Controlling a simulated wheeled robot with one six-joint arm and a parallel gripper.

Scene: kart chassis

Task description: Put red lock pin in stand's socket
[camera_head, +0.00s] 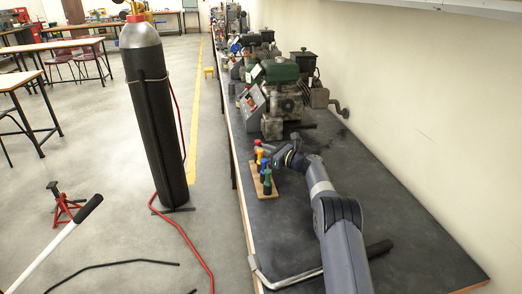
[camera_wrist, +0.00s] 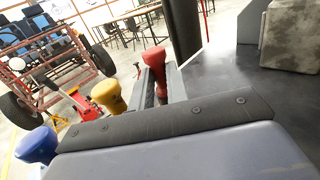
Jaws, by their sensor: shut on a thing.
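The red lock pin (camera_wrist: 155,58) is between the two fingers of my gripper (camera_wrist: 160,82) in the wrist view, its thick red head showing above them. In the head view the red pin (camera_head: 257,142) is at the far end of the wooden stand (camera_head: 272,192), in line with the other pins. My gripper (camera_head: 268,149) is shut on it there. The pin's lower end is hidden, so I cannot tell whether it sits in a socket or is above it.
The yellow pin (camera_head: 259,154), blue pin (camera_head: 264,165) and green pin (camera_head: 267,182) stand upright on the wooden stand, close to my gripper. A green engine (camera_head: 281,92) is just beyond on the dark bench (camera_head: 400,225). A bent metal bar (camera_head: 300,277) lies at the near side.

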